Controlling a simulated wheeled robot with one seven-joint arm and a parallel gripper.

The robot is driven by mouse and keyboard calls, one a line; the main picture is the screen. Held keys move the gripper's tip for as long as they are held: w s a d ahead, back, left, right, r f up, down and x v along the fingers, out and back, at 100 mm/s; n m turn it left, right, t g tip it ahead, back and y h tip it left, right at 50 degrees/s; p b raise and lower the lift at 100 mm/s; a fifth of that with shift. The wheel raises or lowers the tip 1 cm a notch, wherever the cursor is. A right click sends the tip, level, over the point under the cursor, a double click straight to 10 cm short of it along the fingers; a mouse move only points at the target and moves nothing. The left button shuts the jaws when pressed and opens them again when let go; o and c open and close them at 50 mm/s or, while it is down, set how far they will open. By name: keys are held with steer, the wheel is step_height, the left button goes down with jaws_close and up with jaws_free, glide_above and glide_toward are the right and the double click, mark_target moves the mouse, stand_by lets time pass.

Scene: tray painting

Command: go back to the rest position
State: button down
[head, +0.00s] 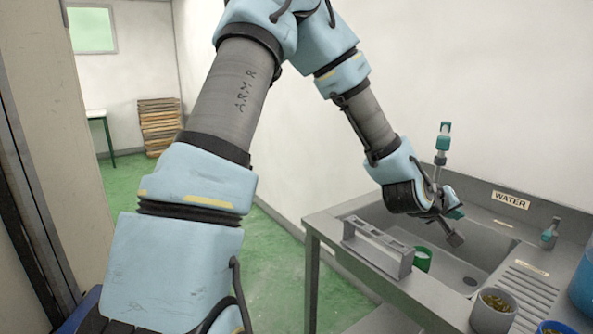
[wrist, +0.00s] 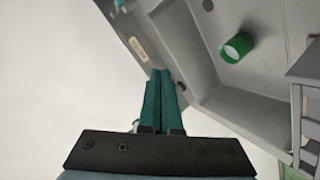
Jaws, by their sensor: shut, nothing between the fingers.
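My gripper (head: 453,238) is at the end of my arm, over the sink basin near its back wall. In the wrist view its two green fingers (wrist: 162,88) are together with nothing between them. The sink (head: 500,270) is a grey metal basin set in a counter. A green cup (head: 422,259) is in the basin, apart from the gripper; it also shows in the wrist view (wrist: 237,48).
A grey slotted rack (head: 377,247) spans the sink's front left edge. A teal-handled tap (head: 443,145) rises behind the gripper. Pots with plant matter (head: 494,310) and a blue container (head: 583,283) stand at the right. Green floor (head: 275,265) is clear left of the counter.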

steer(key=w+a+f+y, duration=0.1)
steer(key=a, duration=0.3)
steer(key=w+a+y, duration=0.1)
steer(key=a, duration=0.3)
steer(key=w+a+f+m+y, duration=0.1)
steer(key=a, duration=0.2)
steer(key=shift+w+a+f, duration=0.35)
steer(key=shift+w+a, duration=0.05)
steer(key=s+a+r+n+g+y, duration=0.1)
steer(key=s+a+g+y, duration=0.2)
steer(key=a, duration=1.3)
steer(key=s+a+y, duration=0.4)
steer(key=a+y, duration=0.1)
steer(key=a, duration=1.2)
step_height(320, 180, down, 6)
steer(key=s+g+b, duration=0.1)
steer(key=s+b, duration=0.1)
steer(key=b, duration=0.3)
steer(key=shift+f+g, duration=0.2)
steer(key=shift+g, duration=0.1)
